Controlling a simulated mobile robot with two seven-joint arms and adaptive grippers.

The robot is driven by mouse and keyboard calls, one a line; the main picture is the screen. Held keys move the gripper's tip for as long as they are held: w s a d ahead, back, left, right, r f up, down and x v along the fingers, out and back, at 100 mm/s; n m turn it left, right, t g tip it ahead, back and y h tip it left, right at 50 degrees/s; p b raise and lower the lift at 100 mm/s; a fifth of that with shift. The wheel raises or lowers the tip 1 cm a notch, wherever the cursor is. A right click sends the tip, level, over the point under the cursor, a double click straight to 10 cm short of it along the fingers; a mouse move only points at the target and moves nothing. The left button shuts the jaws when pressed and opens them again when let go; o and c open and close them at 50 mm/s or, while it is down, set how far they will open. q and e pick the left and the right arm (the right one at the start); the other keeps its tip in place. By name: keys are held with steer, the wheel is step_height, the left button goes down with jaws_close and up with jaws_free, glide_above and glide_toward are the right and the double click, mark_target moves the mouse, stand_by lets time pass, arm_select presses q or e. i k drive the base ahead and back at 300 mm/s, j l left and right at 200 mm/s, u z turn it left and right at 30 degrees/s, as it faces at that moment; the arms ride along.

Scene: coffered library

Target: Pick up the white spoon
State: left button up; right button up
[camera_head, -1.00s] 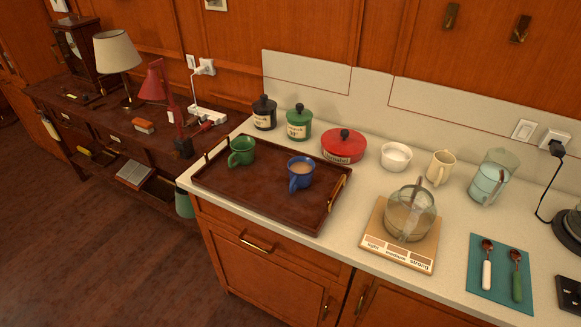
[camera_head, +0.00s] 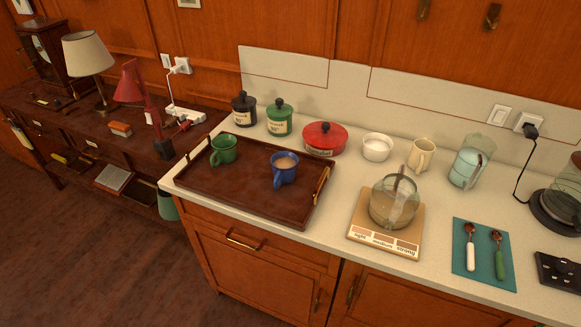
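The white spoon (camera_head: 470,249) lies on a teal mat (camera_head: 485,277) at the right of the counter. Its white handle points toward the front edge and its brown, coppery bowl points to the back. A green-handled spoon (camera_head: 499,257) lies beside it on the right, apart from it on the same mat. Neither of my grippers shows in the head view.
A glass jug (camera_head: 394,200) stands on a wooden board (camera_head: 370,238) left of the mat. A dark tray (camera_head: 250,203) holds a green mug and a blue mug. A black slotted block (camera_head: 560,271) and a coffee maker (camera_head: 560,205) stand to the right. Bare counter lies behind the mat.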

mark_target(470, 227)
steer(key=z, duration=1.45)
